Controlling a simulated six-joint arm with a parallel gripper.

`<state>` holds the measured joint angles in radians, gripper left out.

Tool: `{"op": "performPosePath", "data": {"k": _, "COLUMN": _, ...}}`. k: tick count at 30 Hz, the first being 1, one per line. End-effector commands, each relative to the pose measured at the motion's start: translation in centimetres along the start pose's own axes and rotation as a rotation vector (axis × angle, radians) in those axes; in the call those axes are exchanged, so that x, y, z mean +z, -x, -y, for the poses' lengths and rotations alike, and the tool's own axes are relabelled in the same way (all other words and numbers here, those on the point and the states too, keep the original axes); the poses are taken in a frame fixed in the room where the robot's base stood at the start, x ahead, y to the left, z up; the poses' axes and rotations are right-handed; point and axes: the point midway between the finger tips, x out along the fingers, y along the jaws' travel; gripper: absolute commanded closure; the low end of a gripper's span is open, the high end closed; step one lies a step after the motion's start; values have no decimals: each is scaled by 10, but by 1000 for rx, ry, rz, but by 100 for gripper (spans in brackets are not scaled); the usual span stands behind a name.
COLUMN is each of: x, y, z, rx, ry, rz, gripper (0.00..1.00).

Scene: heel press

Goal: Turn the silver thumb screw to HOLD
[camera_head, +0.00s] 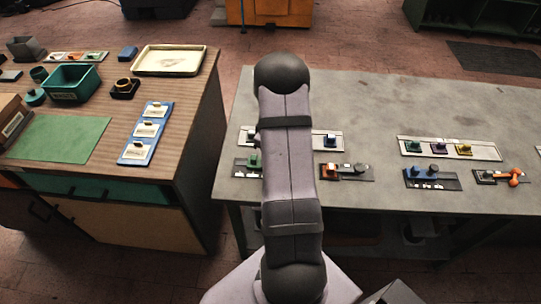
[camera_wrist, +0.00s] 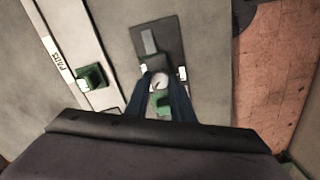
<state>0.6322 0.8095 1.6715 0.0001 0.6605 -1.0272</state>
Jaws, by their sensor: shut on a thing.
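The silver thumb screw (camera_wrist: 159,82) shows as a pale rounded knob between my finger tips in the wrist view. My gripper (camera_wrist: 158,76) is shut on it, with a dark blue finger on each side. The screw sits at a green fixture (camera_wrist: 160,103) on a dark base plate (camera_wrist: 164,38). In the head view the green fixture (camera_head: 254,161) stands just left of my arm, which hides the screw and my gripper there. The HOLD mark cannot be read.
A pale strip (camera_wrist: 71,48) with a green block (camera_wrist: 91,77) lies left of the fixture. The grey bench (camera_head: 390,110) carries other fixtures, including an orange one (camera_head: 332,170) and a blue one (camera_head: 418,173). The bench's far middle is clear.

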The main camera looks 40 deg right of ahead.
Motion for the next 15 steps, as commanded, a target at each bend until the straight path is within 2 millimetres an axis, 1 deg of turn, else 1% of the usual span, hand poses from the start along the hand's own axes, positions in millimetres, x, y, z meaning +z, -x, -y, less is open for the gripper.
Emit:
{"op": "performPosePath", "data": {"k": 8, "x": 0, "y": 0, "z": 0, "rx": 0, "ry": -171, "rz": 0, "gripper": 100}}
{"op": "performPosePath", "data": {"k": 15, "x": 0, "y": 0, "z": 0, "rx": 1, "ry": -392, "rz": 0, "gripper": 100}}
